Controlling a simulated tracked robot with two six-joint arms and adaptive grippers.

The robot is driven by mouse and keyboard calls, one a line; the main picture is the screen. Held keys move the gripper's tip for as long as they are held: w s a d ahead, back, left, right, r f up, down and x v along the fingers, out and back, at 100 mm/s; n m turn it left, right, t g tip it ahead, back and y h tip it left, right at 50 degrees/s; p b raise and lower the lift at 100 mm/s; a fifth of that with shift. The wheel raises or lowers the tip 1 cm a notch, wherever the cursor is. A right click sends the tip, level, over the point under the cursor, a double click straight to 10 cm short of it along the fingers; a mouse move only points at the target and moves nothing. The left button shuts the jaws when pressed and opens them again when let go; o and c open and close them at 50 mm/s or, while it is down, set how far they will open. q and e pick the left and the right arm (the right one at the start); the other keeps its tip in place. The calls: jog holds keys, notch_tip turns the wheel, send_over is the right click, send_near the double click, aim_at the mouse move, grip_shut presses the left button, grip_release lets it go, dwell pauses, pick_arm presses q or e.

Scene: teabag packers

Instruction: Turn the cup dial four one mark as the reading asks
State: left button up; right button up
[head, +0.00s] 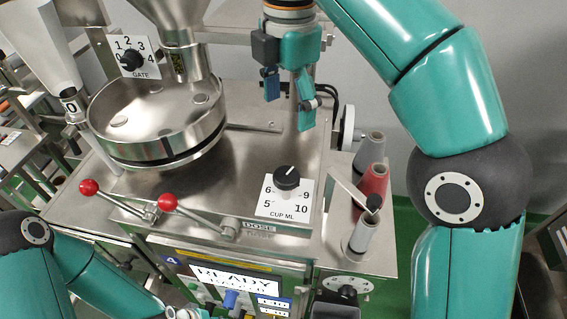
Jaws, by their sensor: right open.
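The cup dial (287,179) is a black knob on a white plate (271,208) marked CUP ML, with the numbers 5, 6, 9 and 10 showing. Its white pointer line faces the far side, tilted slightly right; marks behind the knob are hidden. My right gripper (289,99) hangs open and empty above and behind the dial, apart from it. A display (236,279) below reads READY; its second line is too small to read.
Two red-knobbed levers (89,187) (168,202) stand left of the dial. A round steel hopper pan (155,146) and GATE dial (131,59) are at upper left. Thread spools (372,181) stand right of the dial. The steel top around the plate is clear.

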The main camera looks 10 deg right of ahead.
aim_at(287, 174)
notch_tip(287, 174, down, 14)
jog(key=b, duration=0.4)
jog(key=shift+f, duration=0.7)
